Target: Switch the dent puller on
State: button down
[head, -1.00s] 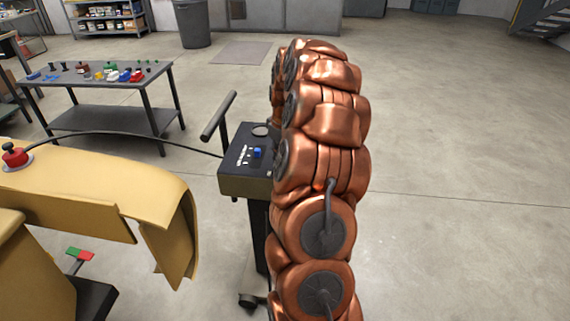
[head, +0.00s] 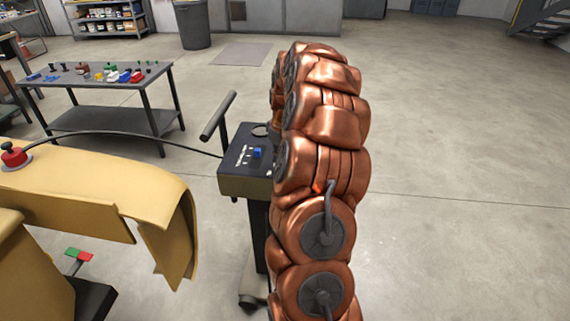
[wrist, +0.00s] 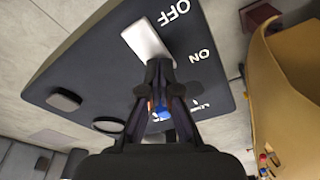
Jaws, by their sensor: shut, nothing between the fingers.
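The dent puller's dark console (head: 240,182) stands on a post left of my copper arm in the head view, with a blue knob (head: 257,153) on its sloped top. In the wrist view its panel (wrist: 85,65) fills much of the picture. A pale silver switch (wrist: 145,38) lies near the OFF and ON lettering. My gripper (wrist: 159,66) is shut and empty, its tips at the switch's near end; I cannot tell whether they touch. The blue knob (wrist: 162,110) shows partly between the fingers. The switch's setting is unclear. The gripper is hidden in the head view.
A yellow panel (head: 80,188) with a red-topped piece (head: 14,155) stands left, joined to the console by a black cable. A black handle (head: 218,116) rises beside the console. A tool table (head: 100,75) stands behind left. The floor at right is clear.

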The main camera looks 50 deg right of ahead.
jog(key=shift+f, duration=0.1)
jog(key=shift+r, duration=3.5)
